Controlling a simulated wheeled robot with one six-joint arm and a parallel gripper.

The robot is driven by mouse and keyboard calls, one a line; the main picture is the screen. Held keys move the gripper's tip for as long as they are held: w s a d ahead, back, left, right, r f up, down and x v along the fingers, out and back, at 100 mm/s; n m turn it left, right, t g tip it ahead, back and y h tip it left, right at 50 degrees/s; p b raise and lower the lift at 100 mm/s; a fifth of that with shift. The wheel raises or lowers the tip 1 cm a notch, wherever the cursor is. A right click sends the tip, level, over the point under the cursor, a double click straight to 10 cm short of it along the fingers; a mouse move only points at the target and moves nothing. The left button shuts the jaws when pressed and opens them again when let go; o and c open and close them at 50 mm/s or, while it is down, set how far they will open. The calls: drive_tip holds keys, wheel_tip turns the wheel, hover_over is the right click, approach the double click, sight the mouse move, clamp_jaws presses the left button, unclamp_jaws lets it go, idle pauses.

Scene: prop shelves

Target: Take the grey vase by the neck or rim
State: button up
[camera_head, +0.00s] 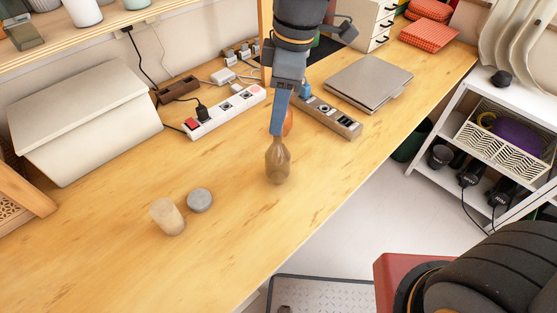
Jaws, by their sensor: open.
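A narrow-necked vase (278,163) stands upright on the wooden table. It looks brownish rather than grey here. My gripper (277,130) points down from above with its blue fingers at the top of the vase's neck. The fingers overlap the rim in this view, so I cannot tell whether they touch it or how they sit around it. The gripper is open.
A grey round item (200,199) and a beige cylinder (166,217) are at left. Power strips (226,110) and a closed laptop (368,82) lie farther back. The table's front edge is to the right.

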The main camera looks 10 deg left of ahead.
sight(274, 144)
drive_tip(key=shift+w+a+f+p, duration=0.15)
drive_tip(key=shift+f+p, duration=0.55)
drive_tip(key=shift+f, duration=1.8)
drive_tip(key=shift+c, duration=0.5)
clamp_jaws()
